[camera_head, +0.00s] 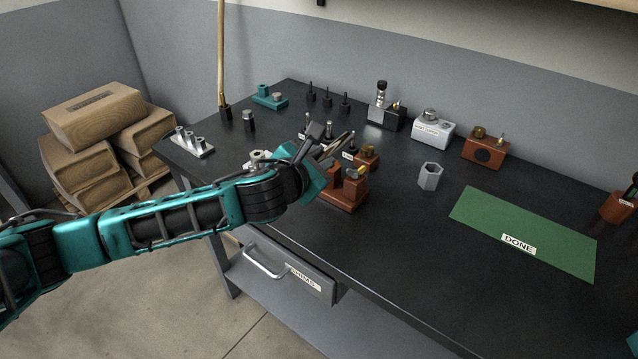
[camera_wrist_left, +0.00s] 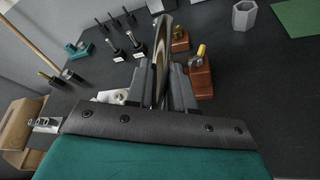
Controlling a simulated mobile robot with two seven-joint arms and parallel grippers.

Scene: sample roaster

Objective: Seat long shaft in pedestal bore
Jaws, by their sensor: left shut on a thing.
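My left gripper (camera_head: 318,158) is over the middle of the dark table, and its fingers also show in the left wrist view (camera_wrist_left: 160,88). It is shut on a shiny metal shaft (camera_wrist_left: 162,48), which rises between the fingers. The red-brown pedestal block (camera_head: 345,198) stands just beside and below the gripper, partly hidden by it. In the left wrist view a red-brown block with a yellow-topped pin (camera_wrist_left: 200,78) is right of the fingers. The shaft's lower end and any bore under it are hidden.
Labelled black holders with pins (camera_wrist_left: 113,50) stand behind the gripper. A grey hex nut-like piece (camera_head: 430,176) and a green DONE mat (camera_head: 530,228) lie to the right. Grey (camera_head: 433,131) and red-brown (camera_head: 485,148) blocks stand at the back. The front right table is clear.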

